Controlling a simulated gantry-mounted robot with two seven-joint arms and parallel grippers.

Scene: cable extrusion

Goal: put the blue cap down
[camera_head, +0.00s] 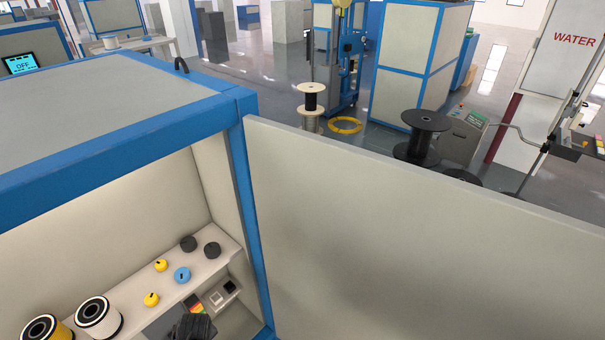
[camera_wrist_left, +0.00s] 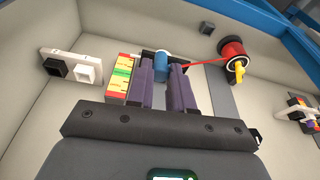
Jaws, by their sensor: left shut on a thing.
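A blue cylindrical cap (camera_wrist_left: 162,66) sits between the purple-grey fingertips of my left gripper (camera_wrist_left: 164,82) in the left wrist view. The gripper is shut on it. In the head view my left gripper (camera_head: 195,327) shows only as a dark shape at the bottom edge, inside the cabinet, and its fingertips and the held cap cannot be made out there. Another round blue cap (camera_head: 182,274) with a dark slot stands on the cabinet's shelf (camera_head: 135,285), apart from the gripper. My right gripper is not in view.
Two yellow caps (camera_head: 161,265) and two dark caps (camera_head: 188,243) stand around the shelf's blue cap. White-faced spools (camera_head: 98,316) stand at lower left. A coloured block (camera_wrist_left: 124,77) is close beside the left finger. A red spool (camera_wrist_left: 232,48) has a red strand running toward the gripper.

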